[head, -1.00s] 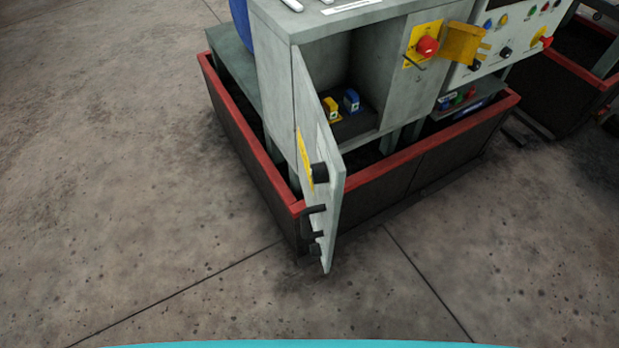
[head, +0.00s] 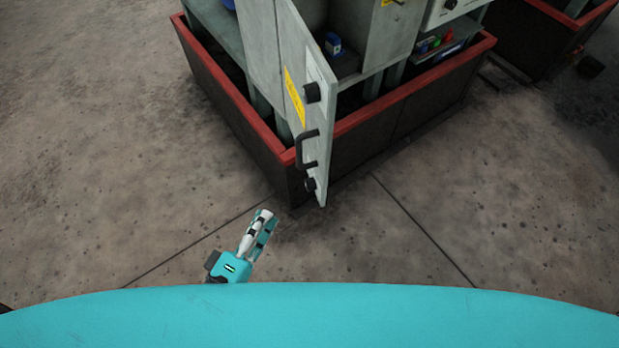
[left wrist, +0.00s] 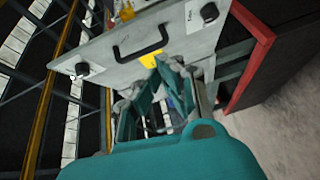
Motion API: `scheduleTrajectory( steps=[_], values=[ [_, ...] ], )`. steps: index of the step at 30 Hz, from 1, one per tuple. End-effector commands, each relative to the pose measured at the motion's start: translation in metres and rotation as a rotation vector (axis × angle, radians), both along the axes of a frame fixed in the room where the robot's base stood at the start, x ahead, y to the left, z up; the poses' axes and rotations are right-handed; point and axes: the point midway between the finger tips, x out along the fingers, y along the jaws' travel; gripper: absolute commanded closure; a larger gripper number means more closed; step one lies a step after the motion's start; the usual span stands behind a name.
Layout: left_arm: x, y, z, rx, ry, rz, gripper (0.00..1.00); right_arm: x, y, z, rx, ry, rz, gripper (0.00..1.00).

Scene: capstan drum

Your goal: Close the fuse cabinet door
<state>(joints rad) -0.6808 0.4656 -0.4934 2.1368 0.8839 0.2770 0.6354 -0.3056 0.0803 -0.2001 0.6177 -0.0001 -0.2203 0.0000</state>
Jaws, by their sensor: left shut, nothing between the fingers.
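The fuse cabinet (head: 375,40) stands at the top of the head view. Its grey door (head: 318,120) hangs wide open, swung out toward me past the red-rimmed base. The door carries a black handle (head: 305,150), round black knobs and a yellow label. A blue fuse piece (head: 333,45) shows inside. My left gripper (head: 265,216) is shut and empty, below and left of the door's free end, apart from it in this view. In the left wrist view, the shut fingers (left wrist: 170,66) point toward the door (left wrist: 195,45) near its handle (left wrist: 140,48); contact cannot be told. My right gripper is out of view.
A dark base wall with a red rim (head: 405,85) surrounds the cabinet's foot. A control panel (head: 450,10) is at the upper right, and another red-rimmed base (head: 560,30) lies beyond. Bare concrete floor (head: 100,170) is clear at left and right.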

Motion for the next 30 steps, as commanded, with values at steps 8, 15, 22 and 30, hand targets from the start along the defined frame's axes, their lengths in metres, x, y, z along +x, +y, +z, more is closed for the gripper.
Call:
scheduleTrajectory(
  steps=[8, 15, 22, 30],
  values=[
    [0.009, -0.008, 0.035, -0.115, -0.011, 0.01, 1.0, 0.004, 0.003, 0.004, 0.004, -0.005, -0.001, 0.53],
    [0.053, -0.029, 0.037, -0.113, -0.014, 0.01, 1.0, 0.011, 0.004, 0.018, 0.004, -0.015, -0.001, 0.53],
    [0.092, -0.052, 0.036, -0.111, -0.01, 0.008, 1.0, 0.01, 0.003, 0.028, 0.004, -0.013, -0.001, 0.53],
    [0.1, -0.08, 0.033, -0.109, -0.01, 0.007, 1.0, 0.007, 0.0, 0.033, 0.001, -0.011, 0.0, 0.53]
  ],
)
